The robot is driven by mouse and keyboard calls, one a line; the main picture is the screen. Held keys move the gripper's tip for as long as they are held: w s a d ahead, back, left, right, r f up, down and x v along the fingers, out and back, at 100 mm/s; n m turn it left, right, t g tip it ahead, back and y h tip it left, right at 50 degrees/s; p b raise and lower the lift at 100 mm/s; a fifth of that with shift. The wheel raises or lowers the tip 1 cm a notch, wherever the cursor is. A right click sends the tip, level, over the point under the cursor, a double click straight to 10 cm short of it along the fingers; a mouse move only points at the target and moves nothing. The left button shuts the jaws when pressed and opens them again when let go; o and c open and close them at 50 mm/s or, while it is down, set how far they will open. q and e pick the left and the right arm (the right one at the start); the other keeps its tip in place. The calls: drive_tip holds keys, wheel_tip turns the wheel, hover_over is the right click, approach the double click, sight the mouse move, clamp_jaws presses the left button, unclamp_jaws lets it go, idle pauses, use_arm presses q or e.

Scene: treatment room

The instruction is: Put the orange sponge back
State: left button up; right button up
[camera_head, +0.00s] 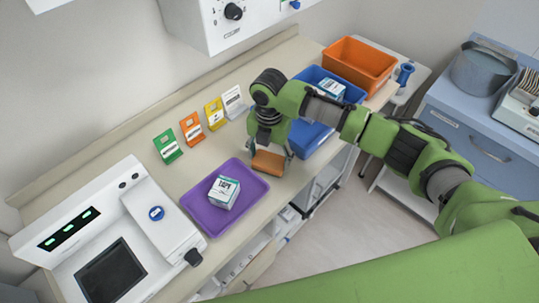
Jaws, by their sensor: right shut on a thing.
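The orange sponge (268,163) is between the fingers of my right gripper (270,152), which is shut on it. It is over or on the beige counter, just right of the purple tray (254,212); I cannot tell if it touches the counter. My green arm reaches in from the right. The orange bin (367,70) stands at the far right end of the counter. The blue bin (310,142) stands in front of it, partly hidden by my arm, with a small box (330,91) in it. My left gripper is not in view.
The purple tray holds a white and teal box (223,193). Several coloured packets, among them a green one (168,146), stand along the wall. A white device (118,240) fills the left end. A blue cabinet (470,140) stands at right; bare floor lies between.

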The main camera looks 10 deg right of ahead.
sight(269, 160)
drive_tip(key=shift+f, duration=0.15)
drive_tip(key=o, duration=1.2)
drive_tip(key=shift+c, duration=0.2)
wheel_tip(269, 160, up, 12)
drive_tip(key=b, duration=0.2)
drive_tip(key=shift+r, duration=0.2)
